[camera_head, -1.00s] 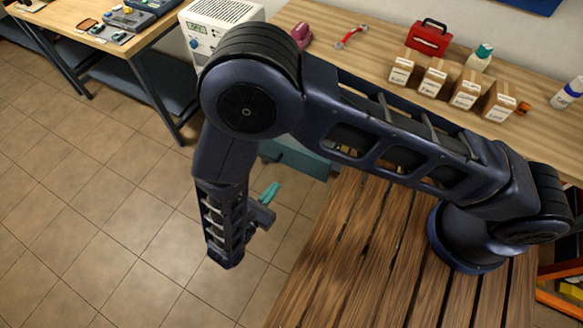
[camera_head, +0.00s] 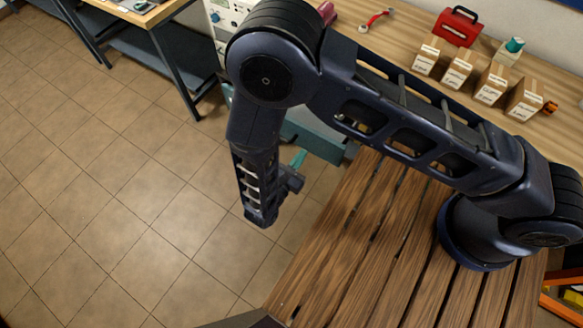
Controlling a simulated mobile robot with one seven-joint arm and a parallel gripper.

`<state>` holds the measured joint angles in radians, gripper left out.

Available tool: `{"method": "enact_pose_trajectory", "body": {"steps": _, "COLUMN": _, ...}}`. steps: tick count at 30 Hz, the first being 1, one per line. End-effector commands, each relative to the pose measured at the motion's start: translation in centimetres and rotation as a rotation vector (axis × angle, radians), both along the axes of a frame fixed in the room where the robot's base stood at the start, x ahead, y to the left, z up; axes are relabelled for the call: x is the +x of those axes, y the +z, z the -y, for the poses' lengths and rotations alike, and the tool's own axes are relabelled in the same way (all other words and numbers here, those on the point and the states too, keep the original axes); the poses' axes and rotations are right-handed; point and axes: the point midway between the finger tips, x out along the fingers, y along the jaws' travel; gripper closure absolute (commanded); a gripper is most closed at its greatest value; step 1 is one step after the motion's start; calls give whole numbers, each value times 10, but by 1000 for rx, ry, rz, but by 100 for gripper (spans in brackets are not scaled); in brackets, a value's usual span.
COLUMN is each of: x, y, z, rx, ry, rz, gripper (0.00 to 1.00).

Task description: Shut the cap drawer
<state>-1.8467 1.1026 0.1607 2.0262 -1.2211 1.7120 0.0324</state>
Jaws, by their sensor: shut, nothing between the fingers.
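A teal drawer unit (camera_head: 318,143) shows under the wooden workbench, partly hidden behind my arm. Its front stands out past the bench's edge, and its inside is hidden. I cannot read any label on it. My gripper (camera_head: 299,157) has teal fingers that point up the picture toward the drawer front. The fingers look shut and empty. Their tips appear close to the drawer's lower edge, but I cannot tell whether they touch it.
The workbench (camera_head: 395,38) holds several labelled boxes (camera_head: 459,70), a red case (camera_head: 458,27) and a bottle (camera_head: 510,50). A brown slatted surface (camera_head: 370,240) lies at the lower right. Another table stands at the upper left. The tiled floor (camera_head: 130,190) on the left is clear.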

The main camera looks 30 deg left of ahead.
Motion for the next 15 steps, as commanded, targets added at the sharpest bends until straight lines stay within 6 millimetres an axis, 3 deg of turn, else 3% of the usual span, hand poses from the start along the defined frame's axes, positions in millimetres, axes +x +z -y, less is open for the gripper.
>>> {"method": "enact_pose_trajectory", "body": {"steps": 6, "x": 24, "y": 0, "z": 0, "rx": 1, "ry": 0, "rz": -1, "gripper": 100}}
{"method": "enact_pose_trajectory", "body": {"steps": 15, "x": 31, "y": 0, "z": 0, "rx": 1, "ry": 0, "rz": -1, "gripper": 100}}
